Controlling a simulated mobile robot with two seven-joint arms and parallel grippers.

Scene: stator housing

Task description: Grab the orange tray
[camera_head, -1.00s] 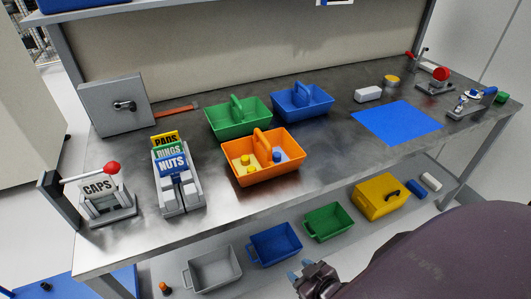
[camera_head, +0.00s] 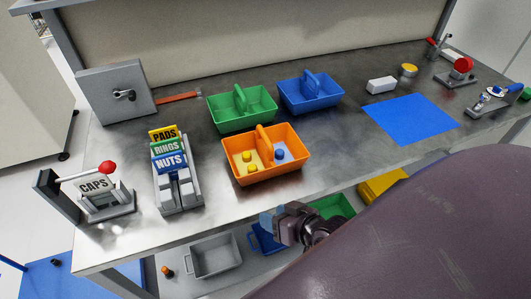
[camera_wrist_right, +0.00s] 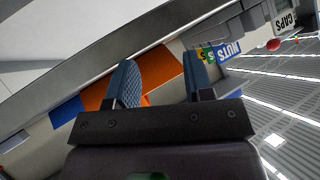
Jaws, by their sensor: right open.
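The orange tray (camera_head: 262,165) stands upright on the metal workbench, near its front edge, with a raised centre handle. It holds a few small yellow and blue parts. My right gripper (camera_head: 274,222) is in front of the bench edge, below and apart from the tray. In the right wrist view my right gripper (camera_wrist_right: 165,85) has its two blue fingers apart with nothing held between them. The orange tray (camera_wrist_right: 165,75) shows beyond the fingers, partly hidden by them. My left gripper is not in view.
Green (camera_head: 240,112) and blue (camera_head: 311,97) trays stand behind the orange one. A labelled dispenser (camera_head: 177,178) is to its left and a blue mat (camera_head: 410,118) to its right. Several bins, including a grey one (camera_head: 214,262), sit below. The workbench's (camera_head: 335,160) front edge lies between gripper and tray.

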